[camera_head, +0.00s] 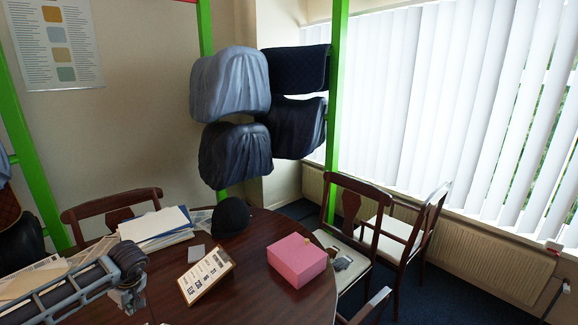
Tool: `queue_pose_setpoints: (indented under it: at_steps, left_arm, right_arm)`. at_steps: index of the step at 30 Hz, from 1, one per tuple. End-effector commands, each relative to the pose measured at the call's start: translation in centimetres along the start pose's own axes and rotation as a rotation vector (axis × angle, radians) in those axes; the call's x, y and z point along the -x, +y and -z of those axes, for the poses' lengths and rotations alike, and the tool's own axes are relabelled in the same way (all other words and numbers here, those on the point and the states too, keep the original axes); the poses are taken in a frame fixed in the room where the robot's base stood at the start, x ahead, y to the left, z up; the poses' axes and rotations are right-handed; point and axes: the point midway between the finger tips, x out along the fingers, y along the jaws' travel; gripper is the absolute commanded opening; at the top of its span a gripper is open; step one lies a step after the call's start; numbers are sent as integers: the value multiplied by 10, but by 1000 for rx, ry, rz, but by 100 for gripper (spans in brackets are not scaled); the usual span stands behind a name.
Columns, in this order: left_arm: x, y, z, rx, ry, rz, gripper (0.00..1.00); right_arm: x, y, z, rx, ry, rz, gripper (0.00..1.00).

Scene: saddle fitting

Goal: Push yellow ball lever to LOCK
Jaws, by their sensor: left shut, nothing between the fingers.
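No yellow ball lever and no LOCK marking can be made out in the head view. My left gripper (130,299) is at the lower left, over the near left part of the dark round table (232,293). It is shut and empty, and apart from the pink box and the clipboard. My right gripper is not in view.
On the table are a pink box (298,261), a clipboard (206,274), a black cap (231,217) and stacked papers (157,228). Covered saddles (235,155) hang between green posts (338,90). Wooden chairs (345,215) stand at the right, by the radiator (490,262).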

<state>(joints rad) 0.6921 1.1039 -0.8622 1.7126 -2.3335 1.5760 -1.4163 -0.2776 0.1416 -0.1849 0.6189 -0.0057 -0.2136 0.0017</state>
Motion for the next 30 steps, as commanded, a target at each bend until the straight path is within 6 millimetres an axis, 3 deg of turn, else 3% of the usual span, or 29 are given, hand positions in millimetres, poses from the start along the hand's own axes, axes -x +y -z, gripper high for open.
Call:
queue_pose_setpoints:
  at_steps: [15, 30]
  left_arm:
    - [24, 0, 10, -1, 0, -1, 0]
    - [25, 0, 10, 0, 0, -2, 0]
  right_arm:
    - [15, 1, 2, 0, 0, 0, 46]
    - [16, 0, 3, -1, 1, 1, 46]
